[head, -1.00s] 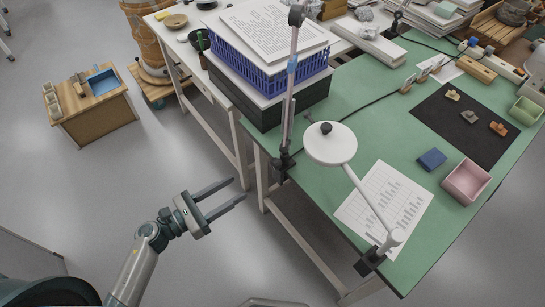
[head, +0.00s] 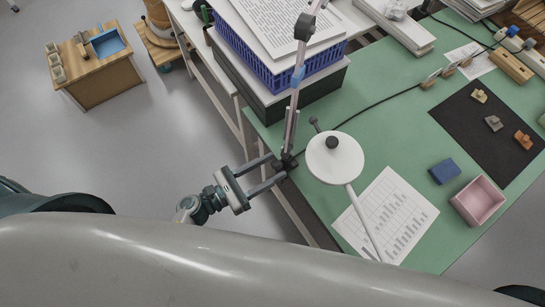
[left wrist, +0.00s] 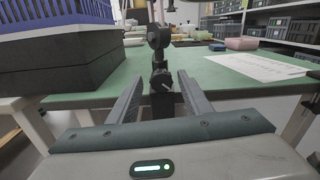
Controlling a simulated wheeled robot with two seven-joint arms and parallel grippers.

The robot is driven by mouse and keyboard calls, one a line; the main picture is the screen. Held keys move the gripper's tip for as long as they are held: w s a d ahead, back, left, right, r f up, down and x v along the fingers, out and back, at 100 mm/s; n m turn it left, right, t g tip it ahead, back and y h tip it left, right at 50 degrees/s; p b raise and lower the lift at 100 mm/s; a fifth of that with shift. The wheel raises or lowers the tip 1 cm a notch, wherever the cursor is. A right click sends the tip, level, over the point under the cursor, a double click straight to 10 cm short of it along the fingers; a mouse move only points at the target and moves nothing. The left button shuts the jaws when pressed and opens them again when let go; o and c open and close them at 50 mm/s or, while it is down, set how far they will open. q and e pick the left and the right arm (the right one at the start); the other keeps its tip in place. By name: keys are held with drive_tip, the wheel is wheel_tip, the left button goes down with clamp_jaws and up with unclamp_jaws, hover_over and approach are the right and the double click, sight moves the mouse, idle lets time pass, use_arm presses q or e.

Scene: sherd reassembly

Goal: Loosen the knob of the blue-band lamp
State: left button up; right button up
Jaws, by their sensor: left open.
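The blue-band lamp (head: 297,76) is a grey jointed post with a blue band, clamped at the green table's near left edge. Its dark clamp (head: 286,160) also shows in the left wrist view, with a small knob (left wrist: 161,79) at its front. My left gripper (head: 278,167) is open, its fingers pointing at the clamp. In the left wrist view the open fingers (left wrist: 161,76) lie left and right of the knob; I cannot tell whether they touch it. My right gripper is not in view.
A blue crate (head: 315,62) with papers stands on a black box behind the post. A white lamp head (head: 345,160) hangs right of it over a printed sheet (head: 400,212). A pink box (head: 478,201) and blue block (head: 444,171) lie farther right. My grey arm crosses the foreground.

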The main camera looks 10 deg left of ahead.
use_arm(q)
drive_tip(key=shift+s+d, duration=0.1)
drive_tip(key=shift+c, duration=0.3)
drive_tip(key=c, duration=1)
drive_tip(key=shift+n, duration=1.4)
drive_tip(key=o, duration=1.1)
drive_tip(key=shift+c, duration=0.2)
